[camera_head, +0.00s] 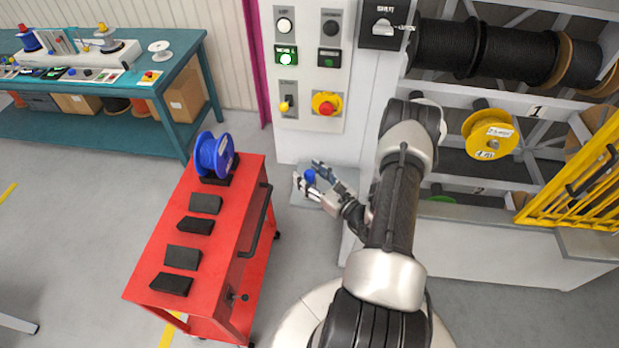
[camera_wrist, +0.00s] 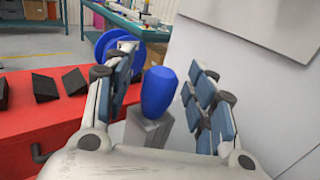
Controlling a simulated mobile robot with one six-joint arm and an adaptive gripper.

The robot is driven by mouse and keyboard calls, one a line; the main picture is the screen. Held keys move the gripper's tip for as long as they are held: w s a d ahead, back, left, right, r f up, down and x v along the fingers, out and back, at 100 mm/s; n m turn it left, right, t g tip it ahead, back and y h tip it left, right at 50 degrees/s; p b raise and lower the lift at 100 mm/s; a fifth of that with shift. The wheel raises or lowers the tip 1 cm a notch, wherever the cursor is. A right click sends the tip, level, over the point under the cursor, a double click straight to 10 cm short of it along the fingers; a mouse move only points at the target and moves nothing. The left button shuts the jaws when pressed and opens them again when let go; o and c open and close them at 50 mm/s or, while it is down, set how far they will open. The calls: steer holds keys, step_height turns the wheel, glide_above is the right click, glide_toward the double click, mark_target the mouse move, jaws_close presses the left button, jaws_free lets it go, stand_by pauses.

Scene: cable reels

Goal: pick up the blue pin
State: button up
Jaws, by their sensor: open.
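The blue pin (camera_wrist: 158,92) shows as a rounded blue knob on top of a grey block (camera_wrist: 147,129) in the wrist view. My gripper (camera_wrist: 165,85) is open, with one finger on each side of the pin and gaps visible between them. In the head view the pin (camera_head: 309,177) is a small blue spot between the fingers of my gripper (camera_head: 314,178), beside the white control cabinet. The gripper partly hides the pin and its base there.
A red cart (camera_head: 157,256) with black blocks and a blue reel (camera_head: 214,154) stands to the left. The white cabinet (camera_head: 281,141) with switches is close behind the gripper. A yellow reel (camera_head: 489,134) and a yellow gate (camera_head: 585,172) are at the right.

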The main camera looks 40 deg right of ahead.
jaws_close()
stand_by(0.7)
step_height(320, 180, up, 20)
steer(key=p, duration=0.3)
stand_by(0.4)
